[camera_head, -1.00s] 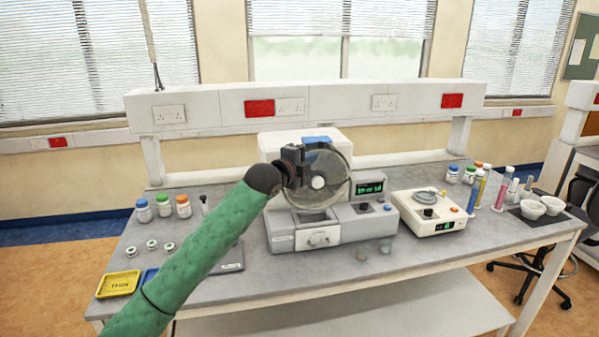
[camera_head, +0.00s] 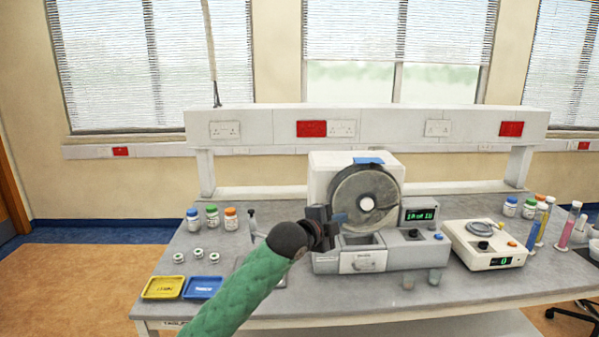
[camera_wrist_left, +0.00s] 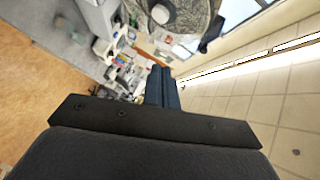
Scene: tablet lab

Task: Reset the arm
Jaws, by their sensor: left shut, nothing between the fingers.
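My left arm is green and comes in from the bottom of the head view. Its dark left gripper (camera_head: 338,217) is in front of the lower left edge of the round drum (camera_head: 352,190) of the grey testing machine (camera_head: 325,262). In the left wrist view the two blue-grey fingers (camera_wrist_left: 161,86) are together with nothing between them. That view also shows the drum (camera_wrist_left: 190,18) beyond the fingertips, at the top. I cannot tell the exact gap between gripper and drum. My right gripper is in neither view.
The lab bench (camera_head: 240,315) holds a white balance (camera_head: 490,245) at right. At left are several capped bottles (camera_head: 212,215), a yellow tray (camera_head: 163,288) and a blue tray (camera_head: 203,287). Floor at left is clear.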

